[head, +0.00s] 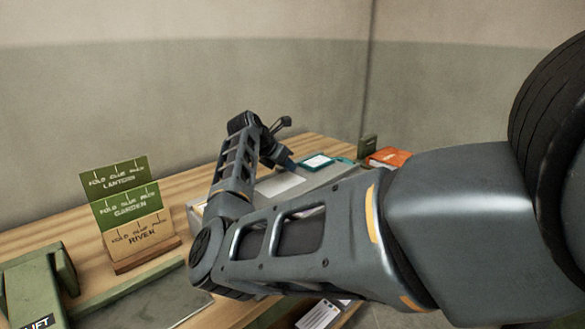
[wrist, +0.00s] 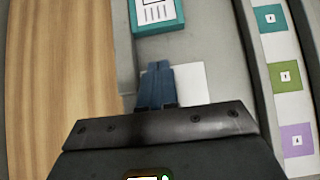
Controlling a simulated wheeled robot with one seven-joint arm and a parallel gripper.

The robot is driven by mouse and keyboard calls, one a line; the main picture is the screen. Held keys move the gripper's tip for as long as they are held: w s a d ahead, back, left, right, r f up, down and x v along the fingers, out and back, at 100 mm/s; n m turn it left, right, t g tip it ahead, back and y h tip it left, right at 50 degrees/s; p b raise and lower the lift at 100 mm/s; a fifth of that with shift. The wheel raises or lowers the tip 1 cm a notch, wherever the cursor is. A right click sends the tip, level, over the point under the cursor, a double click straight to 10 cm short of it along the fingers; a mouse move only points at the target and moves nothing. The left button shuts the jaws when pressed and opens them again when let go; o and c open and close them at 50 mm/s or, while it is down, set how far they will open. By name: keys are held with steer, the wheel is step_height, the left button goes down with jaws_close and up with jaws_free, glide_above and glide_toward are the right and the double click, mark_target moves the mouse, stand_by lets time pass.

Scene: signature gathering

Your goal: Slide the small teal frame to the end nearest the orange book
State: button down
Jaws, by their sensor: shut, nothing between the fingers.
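The small teal frame (head: 313,169) lies on the grey tray-like surface (head: 330,176), with a white centre. It also shows at the top of the wrist view (wrist: 158,29), where its far side is cut off and its centre carries dark printed lines. The orange book (head: 388,157) is beyond the frame to the right in the head view. My gripper (head: 290,165) points down just left of the frame. In the wrist view its blue fingers (wrist: 157,70) are together and empty, over a white sheet, with a visible gap to the frame.
Green and tan cards (head: 125,210) stand in a wooden holder at left. A green device (head: 35,285) is at the lower left. Teal, green and purple squares (wrist: 285,77) line a strip at right in the wrist view. Bare wood (wrist: 65,80) lies left. My arm hides much of the table.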

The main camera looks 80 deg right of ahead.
steer(key=v, duration=0.8)
steer(key=shift+a+r+b, duration=0.15)
steer(key=shift+r+b, duration=0.15)
steer(key=shift+w, duration=0.1)
